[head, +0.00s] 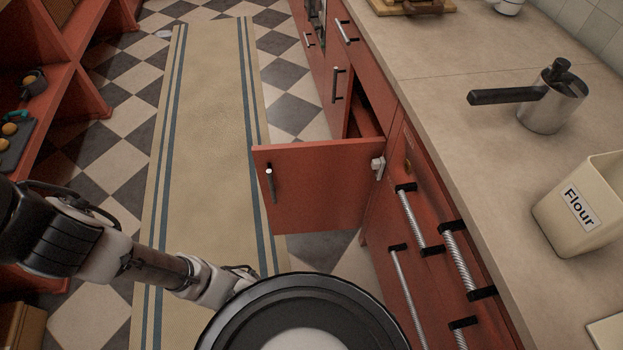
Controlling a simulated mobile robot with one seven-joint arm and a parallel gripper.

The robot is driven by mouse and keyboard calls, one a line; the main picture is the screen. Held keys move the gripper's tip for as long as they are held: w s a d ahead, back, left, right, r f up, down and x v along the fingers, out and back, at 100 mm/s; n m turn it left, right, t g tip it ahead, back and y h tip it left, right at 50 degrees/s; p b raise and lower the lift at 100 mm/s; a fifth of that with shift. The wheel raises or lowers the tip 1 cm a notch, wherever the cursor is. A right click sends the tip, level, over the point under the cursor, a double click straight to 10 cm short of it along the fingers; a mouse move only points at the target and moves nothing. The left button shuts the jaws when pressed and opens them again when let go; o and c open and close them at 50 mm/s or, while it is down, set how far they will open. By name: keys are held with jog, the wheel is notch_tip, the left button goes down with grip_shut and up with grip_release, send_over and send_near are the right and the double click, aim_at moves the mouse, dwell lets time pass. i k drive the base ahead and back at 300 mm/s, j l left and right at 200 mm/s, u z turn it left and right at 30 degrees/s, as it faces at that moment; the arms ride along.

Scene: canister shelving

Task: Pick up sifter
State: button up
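A metal can with a long black handle and a black knob on top, which looks like the sifter (548,108), stands upright on the counter (440,105) at the right. Its handle points left toward the counter's front edge. My arm reaches in from the lower left, low over the floor, and its far end passes behind a round black part of my own body. My gripper's fingers do not show. The visible part of my arm is well away from the sifter and does not touch it.
A cream canister labelled Flour (587,208) stands nearer on the counter. A red cabinet door (322,188) hangs open into the aisle. A long runner rug (205,130) covers the checkered floor. Red shelves (75,95) line the left side. Counter left of the sifter is clear.

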aim_at(544, 106)
jog(key=z, duration=1.25)
